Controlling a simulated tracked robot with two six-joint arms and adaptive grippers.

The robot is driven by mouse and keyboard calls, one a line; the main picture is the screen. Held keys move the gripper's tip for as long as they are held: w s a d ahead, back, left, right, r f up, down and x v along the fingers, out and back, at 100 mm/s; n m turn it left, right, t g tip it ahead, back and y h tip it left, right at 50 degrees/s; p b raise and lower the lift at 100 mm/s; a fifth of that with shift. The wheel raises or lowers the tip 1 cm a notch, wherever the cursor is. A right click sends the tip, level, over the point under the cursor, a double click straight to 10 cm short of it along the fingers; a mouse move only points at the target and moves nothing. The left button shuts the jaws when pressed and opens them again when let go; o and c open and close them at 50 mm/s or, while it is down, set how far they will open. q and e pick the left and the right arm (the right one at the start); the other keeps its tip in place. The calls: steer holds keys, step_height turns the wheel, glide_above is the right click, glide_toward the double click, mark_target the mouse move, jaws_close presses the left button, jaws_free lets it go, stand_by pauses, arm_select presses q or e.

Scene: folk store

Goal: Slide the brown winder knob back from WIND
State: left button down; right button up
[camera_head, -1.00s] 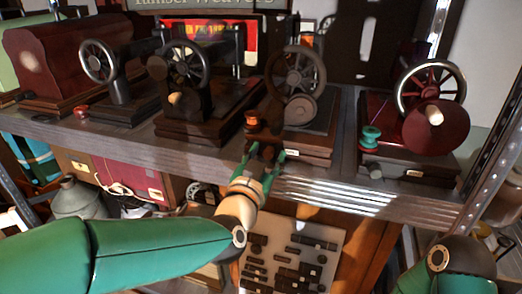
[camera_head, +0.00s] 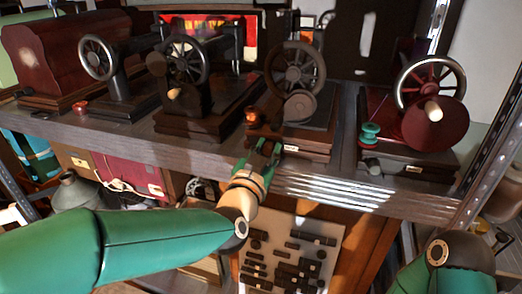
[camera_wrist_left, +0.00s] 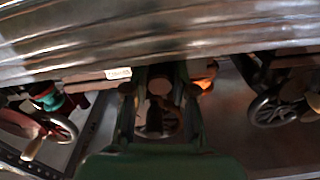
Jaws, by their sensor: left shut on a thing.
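The brown winder knob (camera_wrist_left: 159,82) shows as a dark brown piece between the fingers of my left gripper (camera_wrist_left: 157,92) in the left wrist view. In the head view, my left gripper (camera_head: 266,148) is at the front edge of the third machine's base (camera_head: 306,151), left of its small pale label plate (camera_head: 290,147). The fingers are shut on the knob and hide it there. An orange-brown spool (camera_head: 253,117) stands just behind the fingertips and also shows in the wrist view (camera_wrist_left: 204,82). The plate's lettering is too small to read. My right gripper is out of view.
Other hand-crank machines stand left (camera_head: 186,90) and right (camera_head: 425,110) on the grey metal shelf (camera_head: 330,190). A teal spool (camera_head: 370,133) and a red knob (camera_head: 80,107) stand on neighbouring bases. The shelf edge runs just under my left gripper.

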mark_target(250, 148)
arm_select(q)
steer(key=shift+w+a+f+b, duration=0.1)
steer(key=shift+w+a+b, duration=0.05)
steer(key=shift+a+b, duration=0.25)
steer(key=a, duration=0.1)
steer(key=w+a+b, duration=0.1)
steer(key=a, duration=0.1)
steer(key=shift+d+r, duration=0.1)
steer(key=shift+r, duration=0.1)
steer(key=c, duration=0.9)
jaws_free()
steer(key=shift+a, duration=0.2)
steer(key=shift+c, duration=0.2)
steer(key=shift+d, duration=0.1)
steer(key=shift+s+f, duration=0.1)
steer(key=shift+s, duration=0.05)
steer(key=v, duration=1.1)
steer(key=shift+s, duration=0.35)
